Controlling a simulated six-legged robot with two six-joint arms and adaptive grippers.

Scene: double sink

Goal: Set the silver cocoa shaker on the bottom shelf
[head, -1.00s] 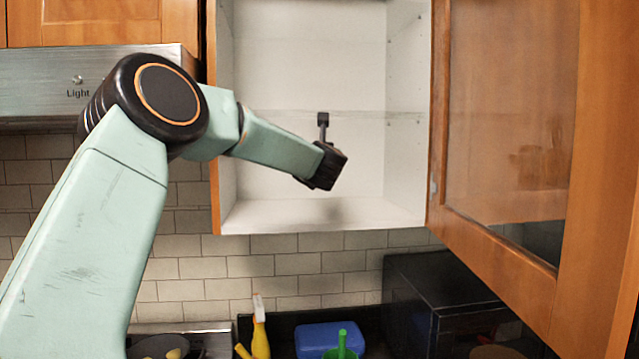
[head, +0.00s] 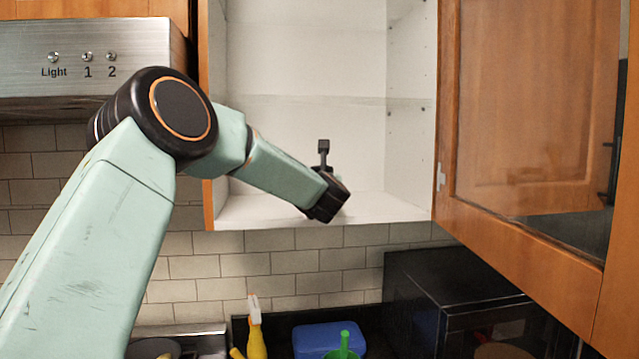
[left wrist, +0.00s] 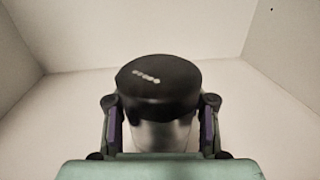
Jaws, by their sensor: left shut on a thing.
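The silver cocoa shaker (left wrist: 160,128) shows upright in the left wrist view, with a black lid and a silver body. My left gripper (left wrist: 160,104) is shut on it, one finger on each side. In the head view my left gripper (head: 326,197) is inside the open cabinet, low over the front part of the bottom shelf (head: 390,207). The shaker is hidden behind my wrist there. I cannot tell whether its base touches the shelf. My right gripper is not in view.
The bottom shelf looks otherwise empty, with white walls (head: 408,120) at its sides. The cabinet door (head: 530,120) stands open at the right. Below are a black appliance (head: 450,290), a blue box (head: 312,338) and a yellow bottle (head: 257,342).

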